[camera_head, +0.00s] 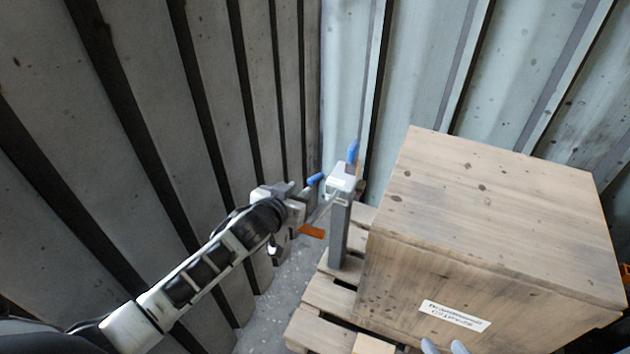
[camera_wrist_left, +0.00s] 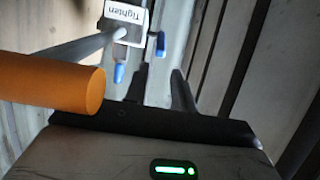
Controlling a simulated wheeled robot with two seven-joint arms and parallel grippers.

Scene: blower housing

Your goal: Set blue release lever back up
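A white head (camera_head: 341,177) on a grey post carries two blue-ended parts. One blue end (camera_head: 352,152) stands upright at its top right; the other (camera_head: 315,179) points out left toward my left gripper. I cannot tell which is the release lever. My left gripper (camera_head: 304,196) is close beside the head; its dark fingers (camera_wrist_left: 160,80) are apart with nothing between them. Two pale tips at the head view's bottom edge may be my right gripper.
An orange handle (camera_head: 311,231) lies just below my left gripper and looms large in the left wrist view (camera_wrist_left: 60,85). A wooden crate (camera_head: 500,200) stands on a pallet (camera_head: 325,295) right of the post. Corrugated walls (camera_head: 130,120) close in behind and left.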

